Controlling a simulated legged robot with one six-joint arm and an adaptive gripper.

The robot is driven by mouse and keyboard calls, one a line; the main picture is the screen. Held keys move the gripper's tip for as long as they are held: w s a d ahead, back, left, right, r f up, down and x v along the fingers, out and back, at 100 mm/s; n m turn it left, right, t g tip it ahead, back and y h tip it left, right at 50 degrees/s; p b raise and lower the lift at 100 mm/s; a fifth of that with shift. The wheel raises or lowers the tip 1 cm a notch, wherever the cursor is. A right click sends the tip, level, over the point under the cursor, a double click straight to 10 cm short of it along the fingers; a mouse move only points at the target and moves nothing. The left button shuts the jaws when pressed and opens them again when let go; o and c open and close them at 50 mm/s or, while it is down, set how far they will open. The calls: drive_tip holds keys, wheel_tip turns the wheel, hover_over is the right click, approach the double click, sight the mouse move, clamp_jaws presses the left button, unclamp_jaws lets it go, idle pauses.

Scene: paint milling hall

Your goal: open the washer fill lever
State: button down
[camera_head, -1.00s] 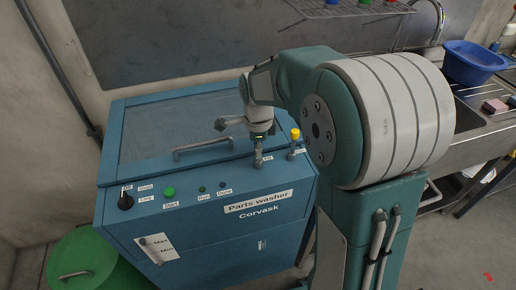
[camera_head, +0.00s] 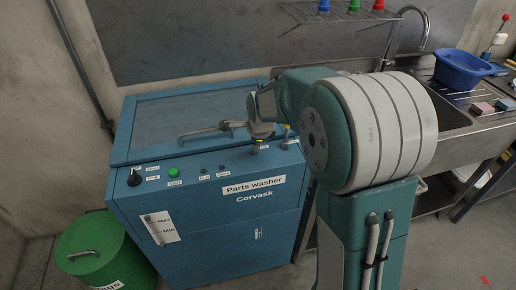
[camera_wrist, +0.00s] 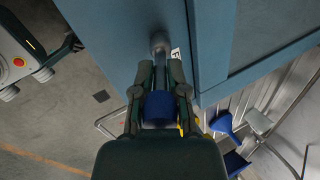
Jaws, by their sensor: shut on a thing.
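The blue parts washer (camera_head: 215,235) stands at left centre in the head view, with its labelled control panel along the front top edge. My gripper (camera_head: 262,131) is at the right part of that panel and hides most of the fill lever there. In the wrist view my gripper (camera_wrist: 160,95) is shut around the lever's blue handle (camera_wrist: 159,108). The lever's grey round base (camera_wrist: 159,42) shows beyond the fingertips, beside a white label starting with F. A second grey lever (camera_head: 287,132) stands just right of my gripper. The fill lever's exact angle is hidden.
The washer's lid is shut, with a grey bar handle (camera_head: 205,131) left of my gripper. A green drum (camera_head: 92,250) stands at the washer's left. A steel sink (camera_head: 445,122) with a blue basin (camera_head: 462,68) is at the right. Open floor lies at front right.

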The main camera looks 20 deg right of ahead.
sight(256, 152)
drive_tip(key=shift+s+f+t, duration=0.35)
drive_tip(key=shift+s+t, duration=0.25)
drive_tip(key=shift+t, duration=0.6)
drive_tip(key=shift+s+f+t, duration=0.3)
drive_tip(key=shift+t, duration=0.4)
drive_tip(key=shift+s+f+t, duration=0.25)
drive_tip(key=shift+t, duration=0.45)
drive_tip(key=shift+f, duration=0.1)
drive_tip(key=c, duration=0.7)
unclamp_jaws()
drive_tip(key=shift+d, duration=0.1)
drive_tip(key=shift+s+r, duration=0.1)
drive_tip(key=shift+r, duration=0.15)
drive_tip(key=v, duration=1.1)
drive_tip(key=shift+s, duration=0.4)
